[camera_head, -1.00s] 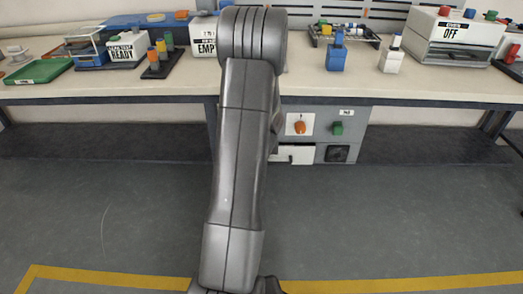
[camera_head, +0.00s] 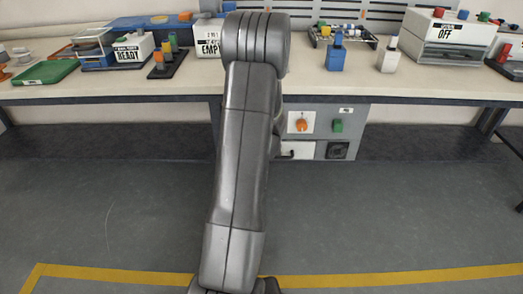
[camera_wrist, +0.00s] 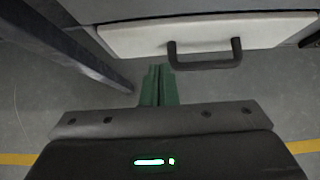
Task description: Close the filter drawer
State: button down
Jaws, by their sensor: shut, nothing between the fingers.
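The filter drawer has a white front (camera_head: 303,150) low in the grey cabinet under the bench, partly hidden behind my arm. In the wrist view its white front (camera_wrist: 130,40) spans the top, with a dark U-shaped handle (camera_wrist: 205,64). The drawer front looks close to level with the panel beside it; I cannot tell whether a small gap remains. My gripper (camera_wrist: 158,68) has green fingers, shut and empty, just left of the handle's left end and near the drawer's lower edge. Contact cannot be made out. The fingers are hidden in the head view.
The grey cabinet has an orange knob (camera_head: 301,125) and a green knob (camera_head: 338,126) above the drawer. A dark bench leg (camera_wrist: 75,50) stands left of my fingers. The bench (camera_head: 440,86) holds trays and devices. The floor in front is clear.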

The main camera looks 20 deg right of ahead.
jog(key=p+v, duration=0.2)
jog(key=v, duration=0.7)
jog(key=shift+s+r, duration=0.15)
jog(key=shift+r, duration=0.1)
